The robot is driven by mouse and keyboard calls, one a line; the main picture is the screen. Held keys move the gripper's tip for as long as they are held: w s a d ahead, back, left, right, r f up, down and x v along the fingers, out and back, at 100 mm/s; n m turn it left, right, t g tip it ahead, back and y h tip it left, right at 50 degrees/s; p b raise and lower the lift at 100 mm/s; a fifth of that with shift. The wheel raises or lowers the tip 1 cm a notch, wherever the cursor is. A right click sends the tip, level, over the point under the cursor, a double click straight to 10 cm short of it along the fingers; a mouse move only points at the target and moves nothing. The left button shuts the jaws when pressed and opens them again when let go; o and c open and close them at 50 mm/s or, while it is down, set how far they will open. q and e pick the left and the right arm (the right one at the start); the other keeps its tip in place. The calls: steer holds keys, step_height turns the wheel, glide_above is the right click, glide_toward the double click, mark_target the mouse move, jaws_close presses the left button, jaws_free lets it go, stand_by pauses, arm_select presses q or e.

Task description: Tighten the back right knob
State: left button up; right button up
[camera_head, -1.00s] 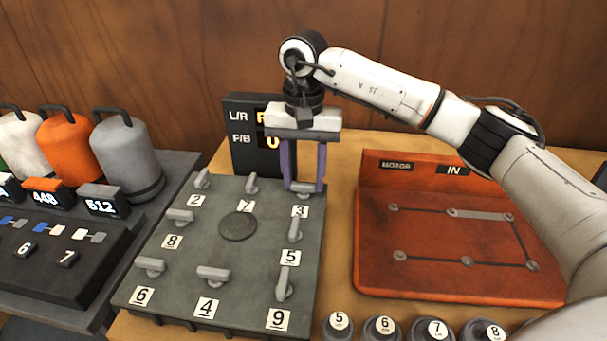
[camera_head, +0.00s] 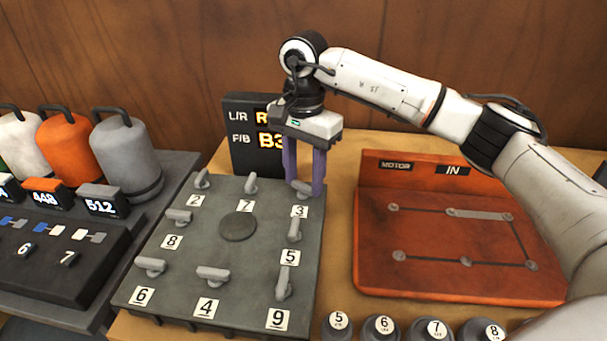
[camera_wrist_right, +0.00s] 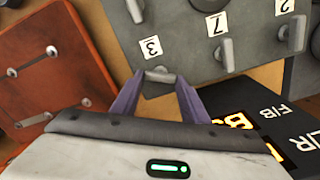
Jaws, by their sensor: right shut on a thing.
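The back right knob (camera_head: 302,188) is a grey bar handle beside label 3, at the far right corner of the grey knob plate (camera_head: 225,275). My right gripper (camera_head: 305,186) reaches down over it from above, with its purple fingers on either side of the knob. In the right wrist view the knob (camera_wrist_right: 160,76) sits between the two fingertips of my right gripper (camera_wrist_right: 160,80). The gripper is shut on it. Part of the knob is hidden by the fingers in the head view. My left gripper is not in view.
Several other knobs with number labels stand on the plate. A dark display (camera_head: 250,135) behind it reads L/R and F/B, partly hidden by my gripper. A red motor board (camera_head: 450,270) is at the right; weights (camera_head: 125,155) stand at the left.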

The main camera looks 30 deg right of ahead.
mark_target(305, 185)
steer(key=m, duration=0.6)
steer(key=shift+s+r, duration=0.1)
steer(key=m, duration=0.6)
steer(key=shift+m, duration=0.3)
stand_by(0.3)
steer(key=o, duration=1.1)
steer(key=shift+s, duration=0.1)
steer(key=shift+c, duration=0.2)
step_height(305, 185, up, 10)
steer(key=shift+r, duration=0.15)
